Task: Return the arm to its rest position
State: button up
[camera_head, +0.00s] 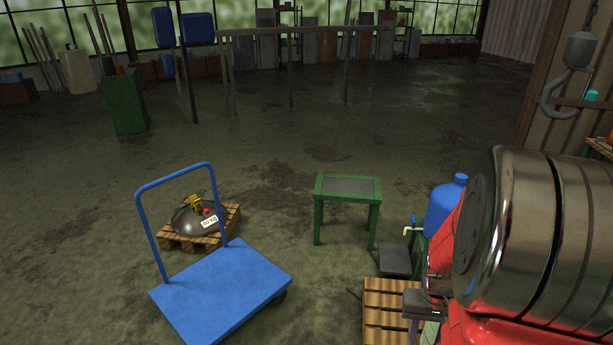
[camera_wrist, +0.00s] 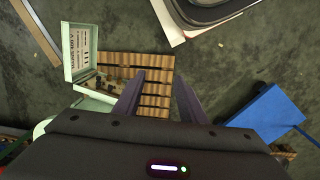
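My gripper (camera_wrist: 159,82) shows in the wrist view with its two dark fingers apart and nothing between them. It points down over a wooden pallet (camera_wrist: 152,62) on the floor. In the head view my arm fills the right side, with large silver and red links close to the camera.
A blue cart (camera_head: 222,290), a green stand (camera_head: 347,187) and a blue jug (camera_head: 445,204) are nearby. Floor beyond is open; a hook (camera_head: 553,92) hangs right.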

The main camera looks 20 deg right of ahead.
jog(key=w+a+r+n+t, duration=0.1)
jog(key=a+r+n+t, duration=0.2)
jog(key=a+r, duration=0.7)
jog(key=w+a+r+n+t, duration=0.1)
jog(key=a+r+n+t, duration=0.2)
jog(key=a+r, duration=0.8)
jog(key=a+n, duration=0.1)
jog(key=a, duration=0.5)
jog(key=shift+w+r, duration=0.2)
jog(key=shift+r, duration=0.05)
jog(key=shift+c, duration=0.7)
jog(key=shift+d, duration=0.1)
